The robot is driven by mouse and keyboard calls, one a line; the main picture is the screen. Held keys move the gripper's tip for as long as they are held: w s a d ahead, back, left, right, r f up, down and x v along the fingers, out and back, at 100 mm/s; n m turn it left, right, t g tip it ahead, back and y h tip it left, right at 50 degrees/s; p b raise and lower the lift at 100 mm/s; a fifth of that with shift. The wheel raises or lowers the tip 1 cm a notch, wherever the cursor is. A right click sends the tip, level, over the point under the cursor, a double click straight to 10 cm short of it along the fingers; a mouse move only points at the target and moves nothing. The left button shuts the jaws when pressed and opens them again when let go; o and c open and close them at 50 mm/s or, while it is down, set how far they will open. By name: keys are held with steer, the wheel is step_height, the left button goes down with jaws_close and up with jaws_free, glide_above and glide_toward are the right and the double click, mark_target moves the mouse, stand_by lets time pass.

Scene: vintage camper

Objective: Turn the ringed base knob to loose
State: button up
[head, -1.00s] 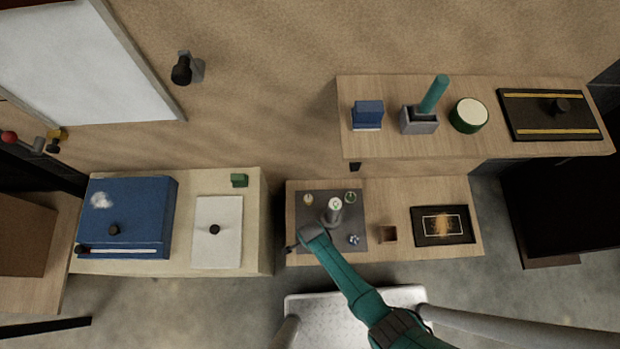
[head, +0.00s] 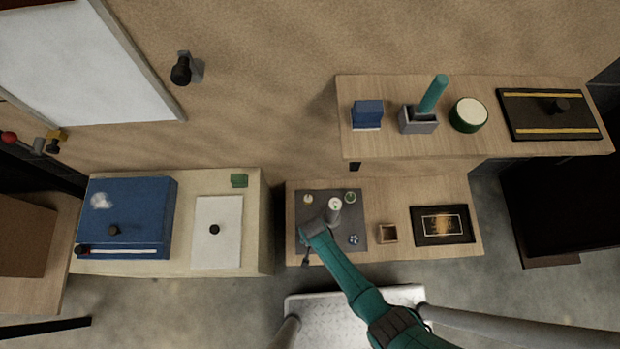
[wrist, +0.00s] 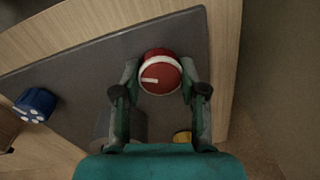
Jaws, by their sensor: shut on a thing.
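The ringed base knob (wrist: 160,73) is red with a white band and a short white pointer line. In the wrist view it sits near the edge of a dark grey panel (wrist: 90,60), its line pointing left. My gripper (wrist: 160,85) has one finger on each side of the knob and is shut on it. In the head view my gripper (head: 306,247) is over the lower left of the panel (head: 327,241), and the arm hides the red knob. No loose or tight marking is readable.
A blue knob with white dots (wrist: 35,104) stands left on the panel.

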steer(key=n, duration=0.6)
steer(key=shift+n, duration=0.3)
steer(key=n, duration=0.5)
steer(key=shift+g, duration=0.3)
steer(key=n, duration=0.5)
steer(key=shift+n, duration=0.4)
steer(key=n, duration=0.5)
steer(key=shift+n+h, duration=0.3)
steer(key=shift+h, duration=0.1)
steer(key=o, duration=1.1)
steer(key=shift+o, duration=0.2)
steer(key=shift+a, duration=0.1)
